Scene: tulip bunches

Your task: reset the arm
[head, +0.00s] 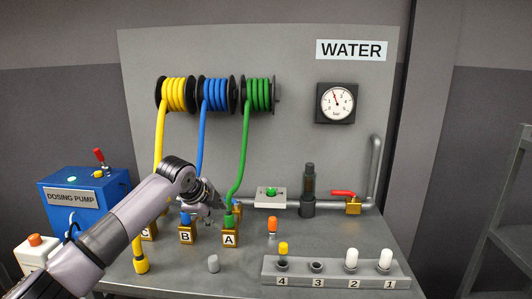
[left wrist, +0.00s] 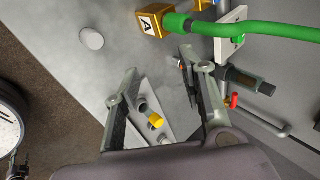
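My left arm reaches in from the left in the head view. Its gripper (head: 217,204) is just up and left of the brass block A (head: 230,239). In the left wrist view the left gripper (left wrist: 160,80) has its fingers wide apart, with nothing held between them. A green hose (head: 242,160) runs from its reel to a green connector (left wrist: 176,24) at block A. The gripper appears apart from the hose. The blue hose (head: 203,135) is partly hidden behind my arm, near block B (head: 186,237). My right gripper is not in view.
A grey cap (head: 213,263) and an orange-topped piece (head: 272,226) stand nearby. A numbered rack (head: 335,282) is at front right. The blue dosing pump (head: 85,199) is left. Pipework with a red-handled valve (head: 352,203) lies behind.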

